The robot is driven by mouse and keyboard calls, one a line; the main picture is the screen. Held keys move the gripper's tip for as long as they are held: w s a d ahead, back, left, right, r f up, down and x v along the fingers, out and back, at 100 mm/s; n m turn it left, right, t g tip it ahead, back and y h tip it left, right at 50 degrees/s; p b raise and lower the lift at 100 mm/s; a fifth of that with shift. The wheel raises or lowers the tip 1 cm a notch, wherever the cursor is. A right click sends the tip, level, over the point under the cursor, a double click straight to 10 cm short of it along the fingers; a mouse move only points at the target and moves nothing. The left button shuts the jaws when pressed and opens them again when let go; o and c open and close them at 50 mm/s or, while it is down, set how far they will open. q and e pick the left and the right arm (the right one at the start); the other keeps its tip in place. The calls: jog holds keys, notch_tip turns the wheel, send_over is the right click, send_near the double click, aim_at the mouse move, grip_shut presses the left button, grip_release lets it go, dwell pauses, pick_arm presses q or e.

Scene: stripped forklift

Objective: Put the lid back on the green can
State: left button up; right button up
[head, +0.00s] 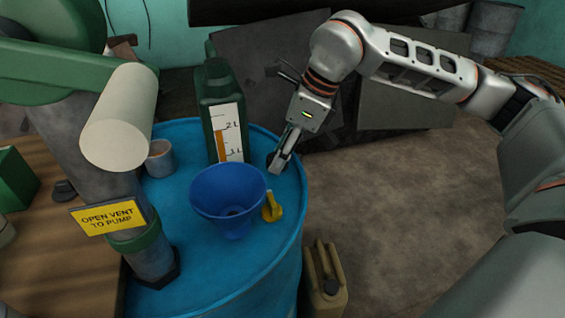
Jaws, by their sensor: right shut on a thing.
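The green can (215,103) stands upright at the back of the blue drum's top. It has a tall narrow neck and a white scale strip on its front. My right gripper (279,165) is low over the drum's right rim, to the right of the can and apart from it. It is shut on a small dark thing, mostly hidden by the fingers, which looks like the lid. Whether it touches the drum top I cannot tell. My left gripper is not in view.
The blue drum (190,278) also bears a blue funnel (226,190), a yellow valve handle (272,208) and a grey cup (160,158). A pump pipe with an "OPEN VENT TO PUMP" sign (107,217) stands at left. A tan jerrycan (326,284) is on the floor.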

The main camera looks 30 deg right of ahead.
pick_arm(q)
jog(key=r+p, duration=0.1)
jog(key=p, duration=0.2)
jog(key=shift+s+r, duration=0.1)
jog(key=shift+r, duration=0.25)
pick_arm(e)
notch_tip(320, 180, up, 16)
jog(key=shift+r, duration=0.15)
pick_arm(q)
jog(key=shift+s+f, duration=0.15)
